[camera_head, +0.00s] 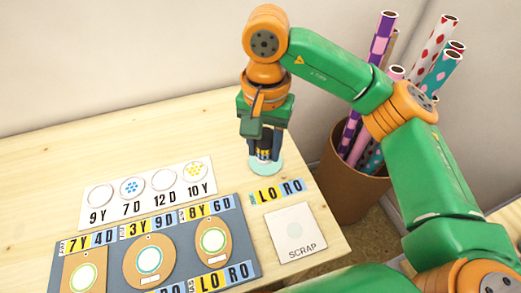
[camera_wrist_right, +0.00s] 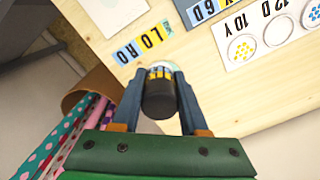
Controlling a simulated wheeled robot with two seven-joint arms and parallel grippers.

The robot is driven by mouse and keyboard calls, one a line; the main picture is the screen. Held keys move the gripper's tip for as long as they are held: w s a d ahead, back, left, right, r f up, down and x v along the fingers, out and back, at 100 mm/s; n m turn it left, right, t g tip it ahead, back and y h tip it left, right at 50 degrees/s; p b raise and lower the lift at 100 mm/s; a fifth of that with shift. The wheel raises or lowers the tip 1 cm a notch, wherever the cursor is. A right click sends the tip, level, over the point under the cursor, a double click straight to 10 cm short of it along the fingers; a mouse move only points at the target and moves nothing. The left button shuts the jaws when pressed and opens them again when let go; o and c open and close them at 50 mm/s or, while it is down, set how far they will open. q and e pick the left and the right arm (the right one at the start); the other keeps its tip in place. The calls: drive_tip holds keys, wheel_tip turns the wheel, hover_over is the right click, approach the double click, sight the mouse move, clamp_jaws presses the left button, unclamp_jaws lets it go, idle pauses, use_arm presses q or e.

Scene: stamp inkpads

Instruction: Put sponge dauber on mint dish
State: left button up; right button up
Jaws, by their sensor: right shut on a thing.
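The sponge dauber (camera_head: 264,148) is a short dark cylinder with a yellow-marked band. My right gripper (camera_head: 262,153) is shut on it, and in the right wrist view the dauber (camera_wrist_right: 160,92) sits between the two fingers. The mint dish (camera_head: 265,166) is a pale green disc near the table's back right edge, directly beneath the dauber. A sliver of the dish (camera_wrist_right: 163,66) shows beyond the dauber in the right wrist view. The dauber hides much of the dish, and I cannot tell whether they touch. My left gripper is not in view.
A LO RO label strip (camera_head: 277,192) lies just in front of the dish. A SCRAP card (camera_head: 295,232), a grey stamp board (camera_head: 190,230) and a white dot card (camera_head: 150,189) lie nearby. A brown bin (camera_head: 350,185) with several patterned rolls stands off the table's right side.

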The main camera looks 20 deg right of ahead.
drive_tip(key=w+f, duration=0.1)
drive_tip(key=f, duration=0.1)
drive_tip(key=w+d+f, duration=0.1)
drive_tip(key=w+f, duration=0.1)
drive_tip(key=w+d+f, duration=0.1)
drive_tip(key=w+f, duration=0.1)
drive_tip(key=shift+w+p, duration=0.2)
drive_tip(key=shift+p, duration=0.1)
wheel_tip(320, 180, down, 3)
drive_tip(key=shift+w+d+p, duration=0.1)
drive_tip(key=shift+p, duration=0.3)
drive_tip(key=shift+f, duration=0.4)
drive_tip(key=o, duration=1.1)
